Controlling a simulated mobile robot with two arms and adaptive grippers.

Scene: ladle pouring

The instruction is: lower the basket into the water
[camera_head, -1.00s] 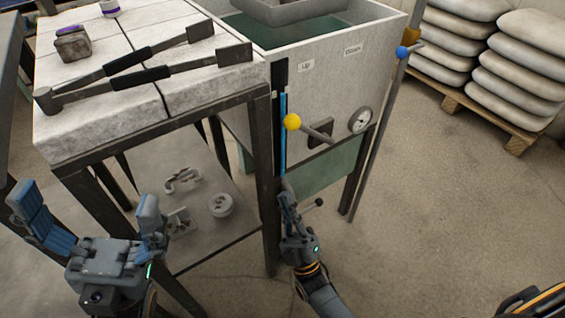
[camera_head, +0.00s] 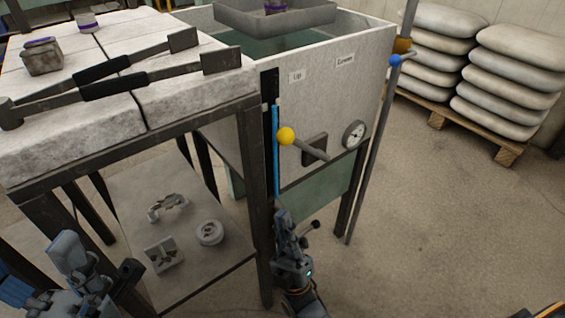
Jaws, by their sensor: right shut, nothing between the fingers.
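The grey basket (camera_head: 232,20) hangs above the tank (camera_head: 335,100), with its bottom above the greenish water (camera_head: 262,46). A dark object with a purple band sits in it. A lever with a yellow ball (camera_head: 286,136) sticks out from the tank's front, near the labels "Up" (camera_head: 297,77) and, at right, a blurred second one (camera_head: 345,60). My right gripper (camera_head: 282,217) is shut and empty, below the yellow ball and apart from it in the picture. My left gripper (camera_head: 42,272) is open at the lower left, partly cut off by the frame edge.
A blue-ball post (camera_head: 372,150) stands at the tank's right. Sacks (camera_head: 505,85) lie on a pallet. Right floor is clear.

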